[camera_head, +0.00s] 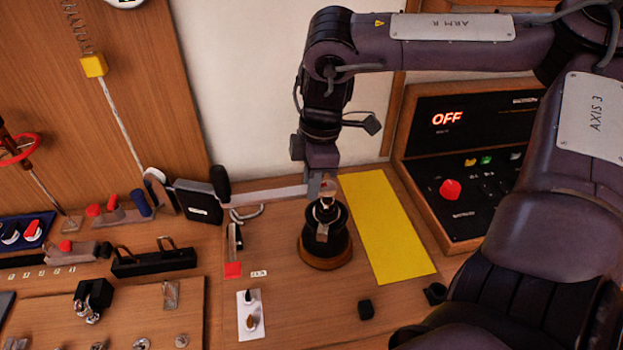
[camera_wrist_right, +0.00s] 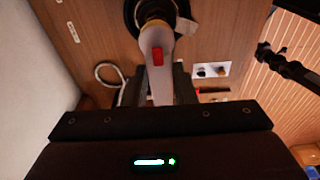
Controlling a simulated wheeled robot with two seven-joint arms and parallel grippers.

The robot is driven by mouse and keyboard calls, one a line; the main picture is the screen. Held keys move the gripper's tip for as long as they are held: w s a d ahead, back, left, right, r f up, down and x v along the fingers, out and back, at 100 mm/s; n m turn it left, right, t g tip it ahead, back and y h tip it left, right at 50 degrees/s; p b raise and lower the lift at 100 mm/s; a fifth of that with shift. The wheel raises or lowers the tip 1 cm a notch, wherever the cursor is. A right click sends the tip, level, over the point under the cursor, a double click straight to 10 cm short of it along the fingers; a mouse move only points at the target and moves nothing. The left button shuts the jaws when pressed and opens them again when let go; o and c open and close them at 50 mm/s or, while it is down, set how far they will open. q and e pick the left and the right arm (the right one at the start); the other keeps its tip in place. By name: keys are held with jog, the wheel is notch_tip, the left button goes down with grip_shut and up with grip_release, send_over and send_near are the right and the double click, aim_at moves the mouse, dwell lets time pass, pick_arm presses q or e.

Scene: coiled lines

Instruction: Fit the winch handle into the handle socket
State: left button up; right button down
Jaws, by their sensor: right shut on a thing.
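The winch handle (camera_head: 270,193) is a flat silver bar with an upright black grip at its left end. My right gripper (camera_head: 322,182) points down and is shut on the bar near its right end. The black winch drum (camera_head: 325,232) stands on a round wooden base just below. In the right wrist view the handle (camera_wrist_right: 157,42) shows a red piece, and its far end overlaps the drum top (camera_wrist_right: 150,10). The handle socket is hidden by the handle end and gripper, so I cannot tell whether the handle is seated. My left gripper is not in view.
A yellow mat (camera_head: 385,225) lies right of the drum, before the control box (camera_head: 470,165) reading OFF. A black box (camera_head: 197,201) stands at the handle's grip end. A white plate (camera_head: 250,316) and small black block (camera_head: 366,309) lie in front.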

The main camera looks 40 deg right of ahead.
jog(key=shift+f, duration=0.15)
jog(key=shift+f+b, duration=1.1)
jog(key=shift+f, duration=0.1)
jog(key=c, duration=0.8)
grip_release()
notch_tip(320, 180, up, 5)
jog(key=p, duration=0.3)
jog(key=shift+r+p, duration=0.15)
jog(key=shift+p, duration=0.25)
